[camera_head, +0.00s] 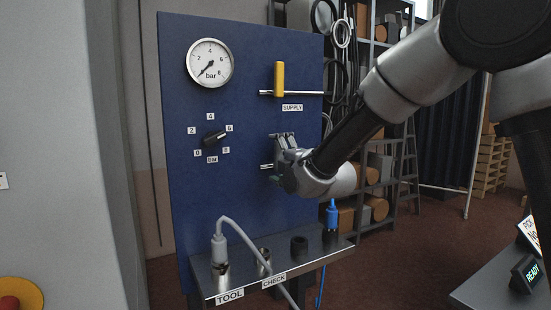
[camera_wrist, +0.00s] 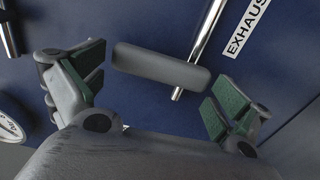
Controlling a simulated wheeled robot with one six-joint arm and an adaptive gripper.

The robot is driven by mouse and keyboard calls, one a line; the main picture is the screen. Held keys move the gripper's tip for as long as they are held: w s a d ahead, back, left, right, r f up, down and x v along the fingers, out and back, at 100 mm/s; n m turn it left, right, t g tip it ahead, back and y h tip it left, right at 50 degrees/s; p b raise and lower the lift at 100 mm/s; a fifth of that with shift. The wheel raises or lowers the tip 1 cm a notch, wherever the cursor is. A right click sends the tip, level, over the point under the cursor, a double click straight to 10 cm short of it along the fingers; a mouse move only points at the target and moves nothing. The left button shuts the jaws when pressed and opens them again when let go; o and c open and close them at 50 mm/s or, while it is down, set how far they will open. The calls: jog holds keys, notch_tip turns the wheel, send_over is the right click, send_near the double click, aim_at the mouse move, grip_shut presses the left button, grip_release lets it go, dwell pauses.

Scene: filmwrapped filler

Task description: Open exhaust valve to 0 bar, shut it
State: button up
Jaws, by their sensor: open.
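The exhaust valve's grey handle (camera_wrist: 160,66) lies across its metal pipe (camera_wrist: 208,38) in the wrist view, about square to it, beside the EXHAUST label (camera_wrist: 247,26). My gripper (camera_wrist: 156,88) is open, with one green-padded finger off each end of the handle. No contact shows. In the head view my gripper (camera_head: 283,143) is at the blue panel (camera_head: 240,110) and hides most of this valve; a pipe stub (camera_head: 266,167) shows. The pressure gauge (camera_head: 209,62) has its needle at lower left, near the zero end.
The supply valve's yellow handle (camera_head: 279,78) stands upright across its pipe, above my gripper. A black selector knob (camera_head: 214,138) points toward 6. Below, a metal shelf (camera_head: 300,268) holds a grey-cabled plug (camera_head: 219,248) and a blue connector (camera_head: 332,216).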

jog(key=v, duration=1)
jog(key=shift+s+d, duration=0.2)
jog(key=shift+s, duration=0.05)
jog(key=s+f+m+g+h, duration=0.1)
jog(key=s+f+m+g, duration=0.15)
jog(key=f, duration=0.35)
jog(key=s+f+m+g+h, duration=0.1)
jog(key=f+m+g, duration=0.2)
jog(key=f+m, duration=0.15)
jog(key=s+d+f+m+g+h, duration=0.35)
jog(key=s+d+f, duration=0.2)
jog(key=d, duration=0.35)
jog(key=s+d+r+m+h, duration=0.1)
jog(key=s+d+m, duration=0.3)
jog(key=d, duration=0.5)
jog(key=s+d+r+m+g+h, duration=0.1)
jog(key=s+d+r+m, duration=0.3)
jog(key=s+d, duration=0.4)
jog(key=s+d+r+m+h, duration=0.2)
jog(key=s+d+m, duration=0.4)
jog(key=d, duration=0.5)
jog(key=shift+s+r+g, duration=0.35)
jog(key=shift+s+g, duration=0.05)
jog(key=shift+s, duration=0.2)
